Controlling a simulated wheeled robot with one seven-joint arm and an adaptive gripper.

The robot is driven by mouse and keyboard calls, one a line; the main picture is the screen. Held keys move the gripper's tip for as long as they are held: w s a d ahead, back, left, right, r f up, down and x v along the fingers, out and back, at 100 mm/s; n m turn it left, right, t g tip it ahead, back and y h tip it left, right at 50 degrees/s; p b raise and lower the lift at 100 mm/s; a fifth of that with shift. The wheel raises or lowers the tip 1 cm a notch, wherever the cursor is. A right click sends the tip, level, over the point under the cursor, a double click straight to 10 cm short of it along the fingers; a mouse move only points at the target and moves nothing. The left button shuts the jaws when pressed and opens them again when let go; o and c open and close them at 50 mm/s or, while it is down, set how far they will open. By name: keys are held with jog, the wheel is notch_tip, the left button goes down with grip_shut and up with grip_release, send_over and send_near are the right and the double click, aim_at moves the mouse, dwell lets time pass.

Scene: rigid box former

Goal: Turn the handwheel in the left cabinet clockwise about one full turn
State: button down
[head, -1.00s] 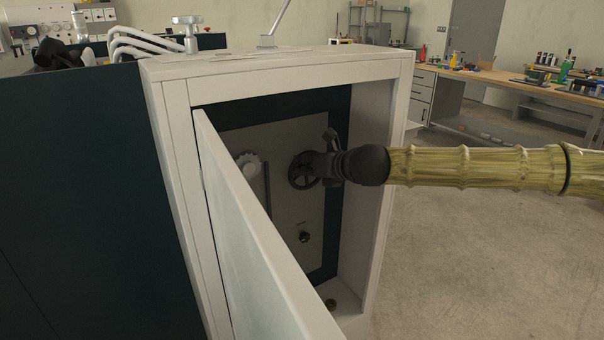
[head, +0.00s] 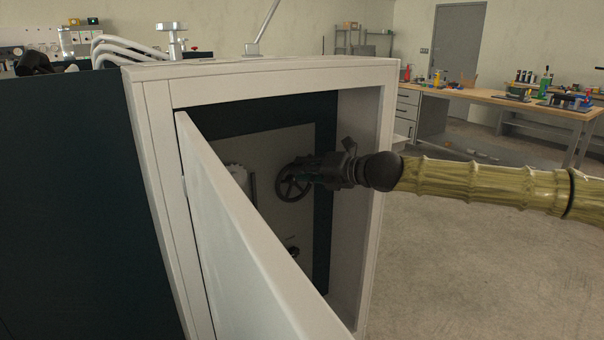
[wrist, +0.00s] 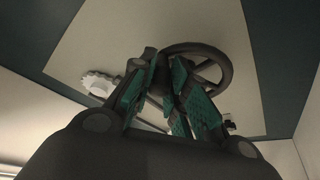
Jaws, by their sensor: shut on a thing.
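The dark spoked handwheel (head: 280,186) sits on the pale back panel inside the open cabinet (head: 262,70). My gripper (head: 312,170) reaches in from the right, with its fingers at the wheel's upper right side. In the wrist view, the teal-lined fingers (wrist: 172,84) are closed at the near left part of the handwheel (wrist: 226,62), gripping its rim. The fingers hide the exact contact and part of the wheel.
The cabinet door (head: 240,235) stands open towards me, left of my arm. A pale toothed knob (wrist: 100,82) is left of the wheel in the wrist view. The cabinet's right side wall (head: 357,190) is close to my gripper. Open floor lies to the right.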

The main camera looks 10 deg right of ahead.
jog(key=shift+f, duration=0.2)
jog(key=c, duration=1.4)
grip_release()
jog(key=shift+r, duration=0.1)
jog(key=shift+v, duration=6.05)
